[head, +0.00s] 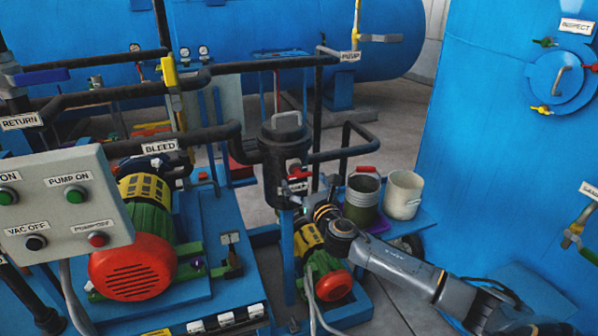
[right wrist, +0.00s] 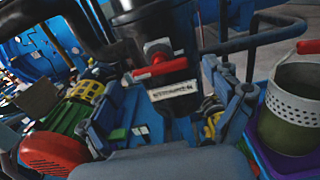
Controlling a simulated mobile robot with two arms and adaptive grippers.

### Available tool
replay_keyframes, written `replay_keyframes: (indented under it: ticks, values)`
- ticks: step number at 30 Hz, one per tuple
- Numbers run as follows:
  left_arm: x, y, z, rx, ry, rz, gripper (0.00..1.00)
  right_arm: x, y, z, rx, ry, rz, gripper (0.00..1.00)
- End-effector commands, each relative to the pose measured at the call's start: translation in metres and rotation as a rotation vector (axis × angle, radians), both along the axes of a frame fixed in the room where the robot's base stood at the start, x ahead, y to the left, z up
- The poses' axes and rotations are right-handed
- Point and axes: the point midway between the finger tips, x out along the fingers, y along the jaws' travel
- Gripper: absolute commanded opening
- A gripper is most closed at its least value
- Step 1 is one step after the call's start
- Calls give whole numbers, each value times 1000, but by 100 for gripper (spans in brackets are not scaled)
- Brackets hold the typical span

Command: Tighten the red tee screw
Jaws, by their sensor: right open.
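The red tee screw (head: 298,173) sits on the front of the black strainer housing (head: 285,150). In the right wrist view the red tee screw (right wrist: 160,67) lies crosswise above the strainer's white label, on a dark housing (right wrist: 150,25). My right gripper (head: 312,198) is just below and in front of the screw in the head view. In the right wrist view its two fingers (right wrist: 172,88) are spread wide to either side, with the screw ahead between them. Nothing is between the fingertips, and I see no contact. My left gripper is not in view.
A green pot with a perforated rim (head: 361,200) and a cream bucket (head: 402,194) stand close right of my gripper. Black pipes (head: 343,153) run around the housing. A motor with a red end (head: 333,285) is below. A button panel (head: 66,205) is at left.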

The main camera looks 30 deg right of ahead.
Motion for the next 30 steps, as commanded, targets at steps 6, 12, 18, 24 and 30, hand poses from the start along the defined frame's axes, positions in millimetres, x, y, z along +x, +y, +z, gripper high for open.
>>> replay_keyframes:
  ticks: [6,12,18,24,30]
  values:
    - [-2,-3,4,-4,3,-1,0,30,-7,1,3,-2,-1,91]
    - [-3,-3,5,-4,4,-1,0,41,-9,0,2,0,1,91]
    - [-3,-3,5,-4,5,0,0,42,-10,-1,1,1,1,91]
    - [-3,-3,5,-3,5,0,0,42,-10,-1,1,1,1,70]
    - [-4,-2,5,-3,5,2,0,42,-10,0,1,1,1,35]
